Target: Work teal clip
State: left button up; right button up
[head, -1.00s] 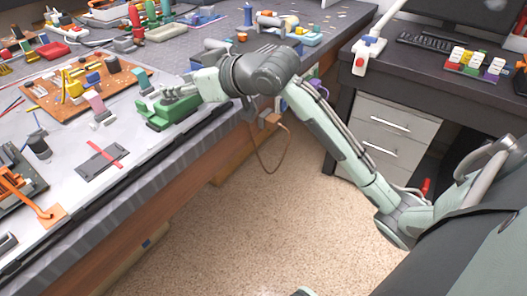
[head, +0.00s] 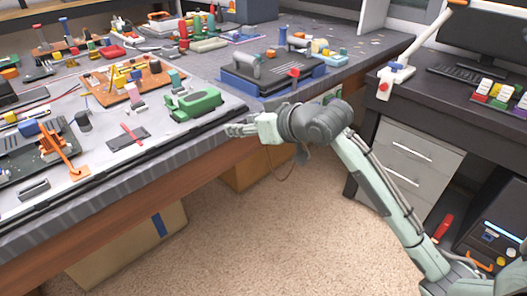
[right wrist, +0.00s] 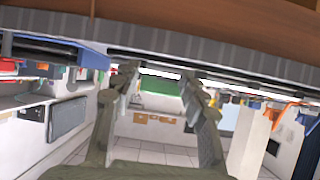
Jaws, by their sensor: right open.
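A small teal clip (head: 175,78) stands on the light work mat, just behind the green tool (head: 193,104) and to the right of a pink clip (head: 134,91). My right gripper (head: 232,130) is empty, with its fingers pointing left beside the table's front edge. It is apart from the teal clip, nearer to me and to the right. In the right wrist view my right gripper's fingers (right wrist: 168,86) are spread with nothing held between them. I cannot make out the teal clip in that view. My left gripper is not in view.
The work mat (head: 70,150) holds an orange board (head: 110,92), a dark plate with a red strip (head: 127,135) and an orange-armed device (head: 65,148). A black-and-blue box (head: 262,76) stands further back. A grey drawer unit (head: 415,155) is at the right.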

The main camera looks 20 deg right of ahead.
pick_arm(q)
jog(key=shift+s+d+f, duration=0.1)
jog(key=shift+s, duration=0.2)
pick_arm(e)
jog(key=shift+m+g+h, duration=0.3)
jog(key=shift+g+h, duration=0.1)
jog(key=shift+s+d+f, duration=0.2)
jog(key=shift+d+f, duration=0.05)
jog(key=shift+f, duration=0.7)
jog(key=shift+s+d+f, duration=0.15)
jog(key=shift+d+f, duration=0.1)
jog(key=shift+f, duration=0.65)
jog(key=shift+s+d+f, duration=0.2)
jog(key=shift+d+f, duration=0.05)
jog(key=shift+f, duration=0.7)
